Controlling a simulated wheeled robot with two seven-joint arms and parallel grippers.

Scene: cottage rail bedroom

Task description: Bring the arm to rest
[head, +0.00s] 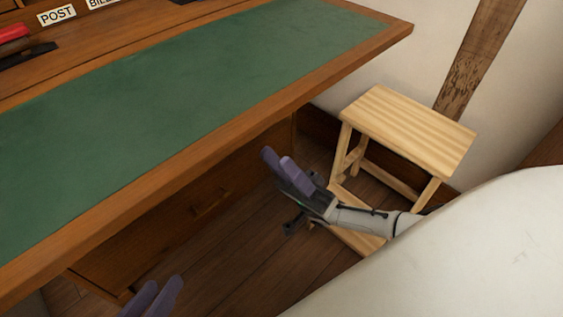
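My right gripper (277,155) reaches in from the right on a white and dark arm. Its two purple fingers point up and left, close together, beside the desk's front and over the wooden floor. I see nothing held between them, but the angle does not show whether they are parted. My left gripper (162,284) shows only as two purple fingertips at the bottom edge, in front of the desk. The rest of it is out of the picture, and nothing shows held at its tips.
A wooden desk (160,178) with a green top (170,95) fills the left and upper part. A light wooden step stool (410,130) stands right of my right gripper, near the white wall (385,65). A red-handled object (14,38) and a POST label (57,15) are at the back left.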

